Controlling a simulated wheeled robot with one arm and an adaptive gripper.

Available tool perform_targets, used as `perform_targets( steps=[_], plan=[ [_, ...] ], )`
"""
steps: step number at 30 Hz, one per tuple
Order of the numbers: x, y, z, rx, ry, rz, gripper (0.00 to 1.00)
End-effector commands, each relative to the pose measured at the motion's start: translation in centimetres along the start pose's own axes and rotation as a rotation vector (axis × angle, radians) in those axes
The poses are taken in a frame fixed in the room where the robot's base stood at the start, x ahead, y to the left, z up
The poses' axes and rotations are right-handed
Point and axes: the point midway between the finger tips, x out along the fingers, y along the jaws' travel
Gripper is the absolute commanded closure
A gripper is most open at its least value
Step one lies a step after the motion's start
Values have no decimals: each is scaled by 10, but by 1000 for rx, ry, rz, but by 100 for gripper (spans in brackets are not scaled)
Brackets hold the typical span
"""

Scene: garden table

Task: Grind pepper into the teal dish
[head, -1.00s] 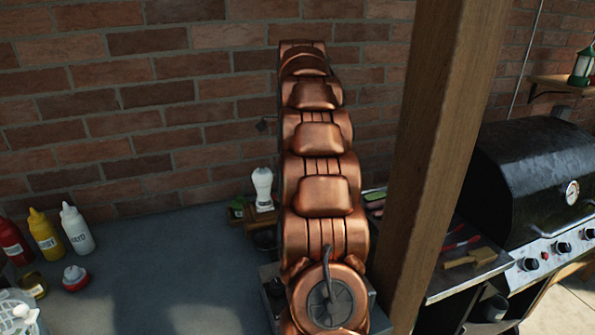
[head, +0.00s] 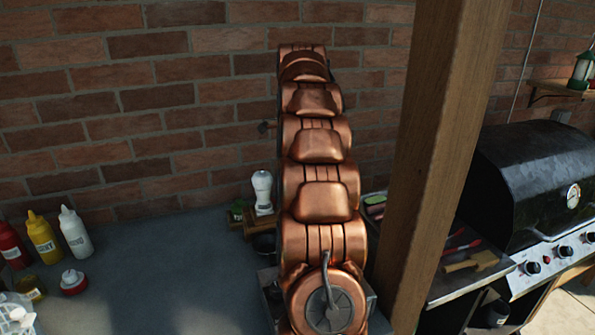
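My gripper is not in view; my copper-coloured arm stands in the middle of the picture and hides what is behind it. A white grinder-shaped object (head: 263,191) stands upright by the brick wall, just left of my arm, on a small wooden stand (head: 262,223). I cannot tell whether it holds pepper or salt. No teal dish shows in this view. A dark round bowl (head: 264,244) is partly hidden at the left edge of my arm.
Red (head: 12,244), yellow (head: 44,240) and white (head: 75,235) squeeze bottles stand at the left, near a jar (head: 31,287) and a red-white container (head: 73,282). The grey tabletop (head: 165,260) is clear mid-left. A wooden post (head: 432,160) and black grill (head: 540,185) stand right.

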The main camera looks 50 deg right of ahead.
Motion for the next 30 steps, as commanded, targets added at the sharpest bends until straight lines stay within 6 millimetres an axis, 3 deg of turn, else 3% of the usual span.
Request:
perform_targets(
  steps=[14, 15, 22, 30],
  plan=[
    [-1, 0, 0, 0, 0, -1, 80],
    [-1, 0, 0, 0, 0, -1, 42],
    [0, 0, 0, 0, 0, -1, 19],
    [0, 0, 0, 0, 0, 0, 19]
  ],
)
